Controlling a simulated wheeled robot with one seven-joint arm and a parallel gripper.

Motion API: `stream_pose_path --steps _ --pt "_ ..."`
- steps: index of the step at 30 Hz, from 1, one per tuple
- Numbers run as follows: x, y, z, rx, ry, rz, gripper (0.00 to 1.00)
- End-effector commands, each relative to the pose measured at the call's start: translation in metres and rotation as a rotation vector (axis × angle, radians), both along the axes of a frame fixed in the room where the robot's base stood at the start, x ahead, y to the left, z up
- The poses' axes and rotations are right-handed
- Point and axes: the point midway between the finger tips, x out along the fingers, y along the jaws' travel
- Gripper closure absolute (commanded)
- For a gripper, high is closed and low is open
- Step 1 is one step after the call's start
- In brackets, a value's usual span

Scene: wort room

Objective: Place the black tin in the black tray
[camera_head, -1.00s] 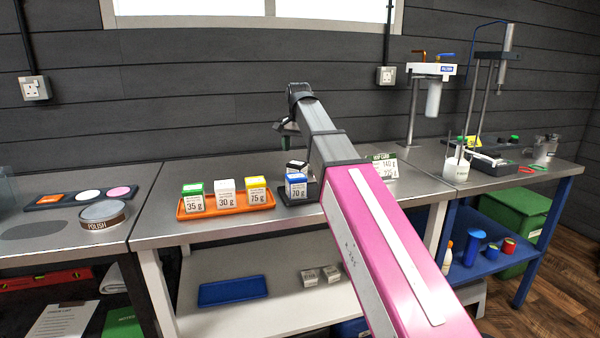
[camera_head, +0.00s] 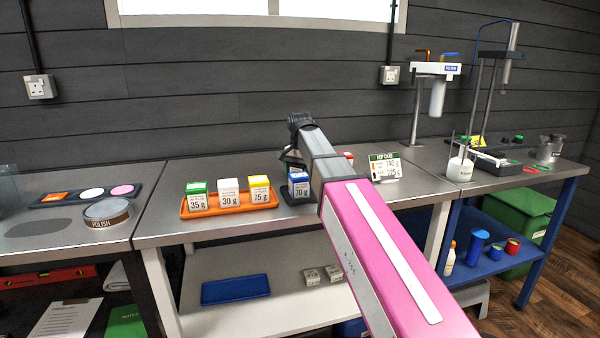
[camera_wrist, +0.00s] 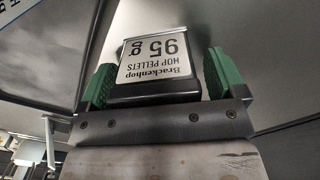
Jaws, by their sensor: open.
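The black tin (camera_wrist: 155,92) is in the wrist view, with a white label reading Brackenhop Hop Pellets 95 g. My gripper (camera_wrist: 160,66) is open, with its green finger pads on either side of the tin and a small gap at each side. In the head view my gripper (camera_head: 291,160) is low over the back of the bench, partly hidden by my arm. The black tray (camera_head: 287,197) shows only in part. A blue tin (camera_head: 299,185) marked 70 g stands at the tray. The black tin cannot be made out in the head view.
An orange tray (camera_head: 232,207) holds green, white and yellow tins to the left. A red-topped item (camera_head: 347,155) shows behind my arm, beside a hop card (camera_head: 385,167). The bench front left of my arm is clear.

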Motion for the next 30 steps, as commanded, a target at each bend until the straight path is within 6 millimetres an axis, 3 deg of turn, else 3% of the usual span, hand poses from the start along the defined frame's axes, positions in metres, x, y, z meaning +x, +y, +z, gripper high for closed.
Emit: stream_pose_path --steps 3,9,12,22,30 --pt "0.000 0.000 0.001 0.000 0.000 0.000 0.11" --pt "0.000 0.000 0.001 0.000 0.000 0.000 0.67" --pt "0.000 0.000 0.001 0.000 0.000 0.000 0.71" --pt "0.000 0.000 0.006 0.000 0.000 0.000 0.71" --pt "0.002 0.000 0.040 0.001 -0.003 0.000 0.71"
